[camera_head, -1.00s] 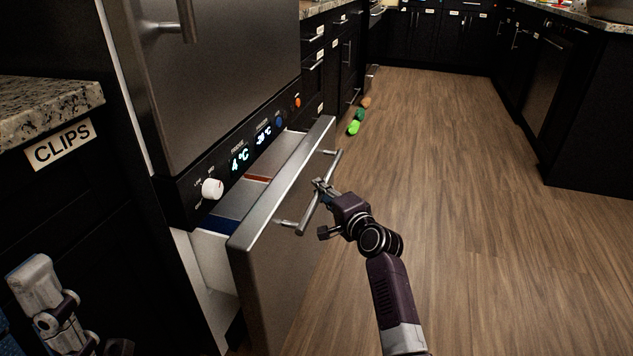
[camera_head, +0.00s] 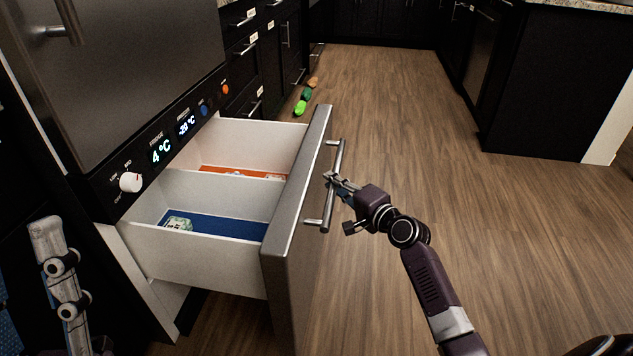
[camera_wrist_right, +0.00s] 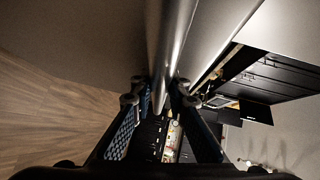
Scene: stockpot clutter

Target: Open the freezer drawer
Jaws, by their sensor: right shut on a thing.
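The freezer drawer (camera_head: 205,262) stands well out of the fridge body in the head view. Its inside is white, split by a divider, with an orange-red mat (camera_head: 225,172) in the far part and a blue mat (camera_head: 232,226) in the near part. Its steel front carries a bar handle (camera_head: 325,205). My right gripper (camera_head: 336,183) is shut on the handle's middle. In the right wrist view the handle bar (camera_wrist_right: 166,50) runs between the fingers.
A control panel with a white knob (camera_head: 131,182) and displays sits above the drawer. Small items lie in it, one on the blue mat (camera_head: 180,223). Green and brown objects (camera_head: 301,107) lie on the floor beyond. Wood floor (camera_head: 500,240) to the right is clear.

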